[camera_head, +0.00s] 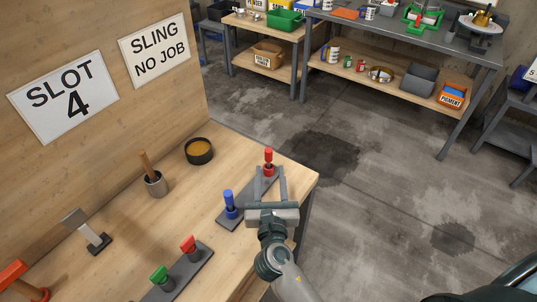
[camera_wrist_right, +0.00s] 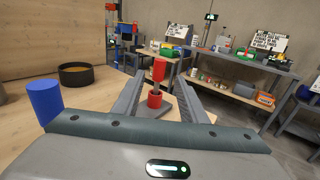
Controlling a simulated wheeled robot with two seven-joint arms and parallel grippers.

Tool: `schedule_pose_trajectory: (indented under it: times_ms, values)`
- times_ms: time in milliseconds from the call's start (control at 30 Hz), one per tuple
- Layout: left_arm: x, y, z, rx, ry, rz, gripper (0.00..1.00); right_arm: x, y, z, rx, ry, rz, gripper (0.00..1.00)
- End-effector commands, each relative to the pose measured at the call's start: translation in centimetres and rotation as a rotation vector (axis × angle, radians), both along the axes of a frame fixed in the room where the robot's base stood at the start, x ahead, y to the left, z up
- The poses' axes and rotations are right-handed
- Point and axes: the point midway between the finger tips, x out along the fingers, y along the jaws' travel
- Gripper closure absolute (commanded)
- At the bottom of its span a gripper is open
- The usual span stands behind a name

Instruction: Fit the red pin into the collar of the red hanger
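A red pin (camera_head: 268,154) stands upright at the far end of a dark grey plate on the wooden table. In the right wrist view its red head (camera_wrist_right: 158,70) sits on a thin dark stem above a red collar (camera_wrist_right: 154,98). I cannot tell for sure whether this collar belongs to the red hanger. My right gripper (camera_head: 270,172) is open, its two fingers pointing at the red pin, one on each side. I see no grip on it. A second, shorter red piece (camera_head: 189,244) sits on another grey plate nearer the front. My left gripper is not in view.
A blue pin (camera_head: 229,198) stands on the near end of the same plate, left of my right gripper. A green piece (camera_head: 159,275), a grey cup (camera_head: 155,184) with a wooden handle and a dark round bowl (camera_head: 199,151) are on the table. The table's right edge is close.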

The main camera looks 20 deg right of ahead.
Motion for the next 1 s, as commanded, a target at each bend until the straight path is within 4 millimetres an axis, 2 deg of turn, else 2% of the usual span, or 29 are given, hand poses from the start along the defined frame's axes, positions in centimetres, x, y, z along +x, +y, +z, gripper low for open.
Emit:
schedule_pose_trajectory:
  times_ms: [100,200,700,1000]
  values:
    - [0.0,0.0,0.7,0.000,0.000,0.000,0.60,1.8,-0.5,0.2,-0.001,0.000,0.000,0.61]
    - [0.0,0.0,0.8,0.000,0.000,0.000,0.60,2.6,-0.7,0.1,0.000,0.000,0.000,0.61]
    - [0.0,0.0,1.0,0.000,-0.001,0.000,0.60,3.3,-0.9,0.1,0.000,0.000,0.000,0.61]
    - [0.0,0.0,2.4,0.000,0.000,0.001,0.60,6.5,-1.7,0.4,-0.001,0.000,0.000,0.61]
